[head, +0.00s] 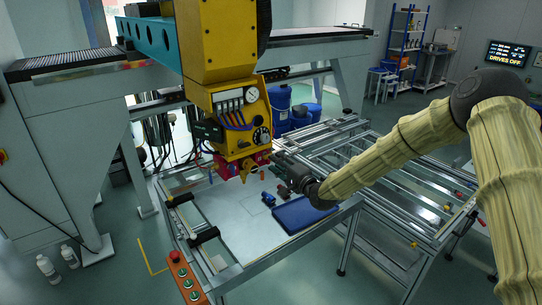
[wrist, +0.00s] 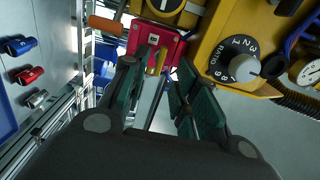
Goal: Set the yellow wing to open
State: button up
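A red block (wrist: 170,39) hangs under the yellow machine head (head: 234,110); it also shows in the head view (head: 256,160). A small yellow piece, which looks like the yellow wing (wrist: 157,62), stands out from the red block. In the head view a yellow part (head: 243,173) hangs below the block. My gripper (wrist: 164,72) is open, with its dark green finger pads apart. The wing appears between the fingertips in the wrist view, near the left finger. I cannot tell whether they touch. In the head view my gripper (head: 283,166) is just right of the block.
An orange handle (wrist: 106,24) sticks out left of the red block. A ratio knob (wrist: 243,68) and a gauge (wrist: 309,73) are close on the right. Below are a panel table (head: 235,225), a blue tray (head: 303,214) and small parts. A screen (head: 507,54) reads "DRIVES OFF".

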aim_at(267, 155)
jog(key=shift+p+x, duration=0.65)
jog(key=shift+x, duration=1.65)
jog(key=shift+c, duration=0.3)
grip_shut()
